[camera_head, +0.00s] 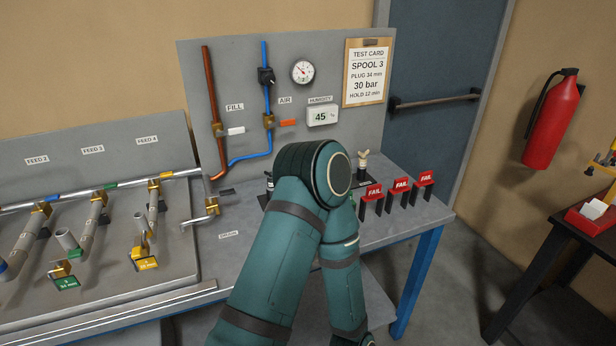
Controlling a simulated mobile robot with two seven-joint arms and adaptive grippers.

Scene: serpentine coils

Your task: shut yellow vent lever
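A yellow lever or band (166,175) shows on the brass fitting at the right end of the grey panel's top pipe, below the third feed label. A brass fitting (139,252) with a yellow tag (147,264) sits lower on the same panel. I cannot tell which one is the vent lever, nor whether it is open or shut. One of my teal arms bends up across the middle of the view, over the bench, and covers part of it. Neither gripper shows; no fingertips are visible.
The bench (385,228) carries several red FAIL tags (400,185) to the right of my arm. A back panel holds a gauge (302,71), a humidity display (322,115) and a test card (367,74). A red extinguisher (551,120) hangs at right.

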